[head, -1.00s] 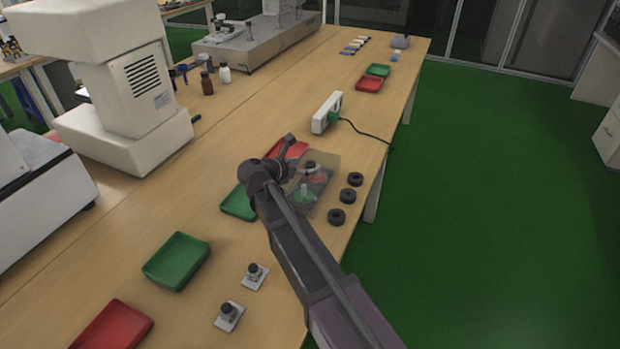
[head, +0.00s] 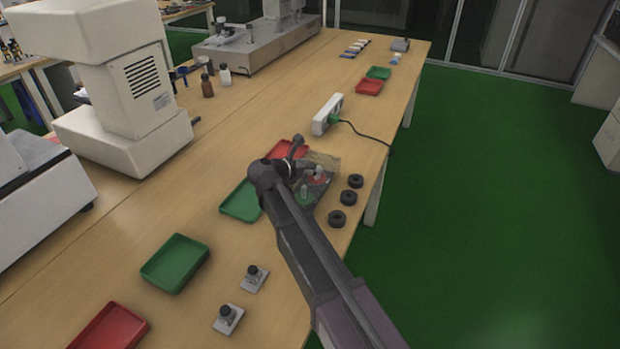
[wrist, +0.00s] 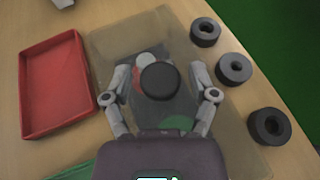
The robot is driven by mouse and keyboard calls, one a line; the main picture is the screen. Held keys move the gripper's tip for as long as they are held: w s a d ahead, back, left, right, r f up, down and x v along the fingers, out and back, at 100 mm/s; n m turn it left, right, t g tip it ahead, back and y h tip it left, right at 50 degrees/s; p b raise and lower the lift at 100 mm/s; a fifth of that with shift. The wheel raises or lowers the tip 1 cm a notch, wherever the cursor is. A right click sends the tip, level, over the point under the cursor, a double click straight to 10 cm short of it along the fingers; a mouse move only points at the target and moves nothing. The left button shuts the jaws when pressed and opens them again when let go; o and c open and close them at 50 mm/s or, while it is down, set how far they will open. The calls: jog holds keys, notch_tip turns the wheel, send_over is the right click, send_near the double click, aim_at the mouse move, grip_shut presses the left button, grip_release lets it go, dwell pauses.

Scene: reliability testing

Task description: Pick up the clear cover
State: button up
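The clear cover (head: 325,158) is a see-through box with a round black knob (wrist: 160,80) on top. In the head view it stands near the table's right edge, partly hidden by my arm. Red and green parts show through it. In the wrist view its clear top (wrist: 112,42) spreads around the knob. My gripper (wrist: 160,72) is open above the cover, with one finger on each side of the knob and gaps between. In the head view my gripper (head: 305,168) is over the cover.
Several black rings (head: 349,197) lie right of the cover. A red tray (head: 277,152) and a green tray (head: 238,202) lie to its left. A white power strip (head: 328,112) with a cable is behind it. The table's edge is close on the right.

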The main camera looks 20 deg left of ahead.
grip_shut()
jog(key=shift+r, duration=0.2)
notch_tip(320, 180, up, 10)
jog(key=p, duration=1)
jog(key=shift+f, duration=0.15)
dwell(0.6)
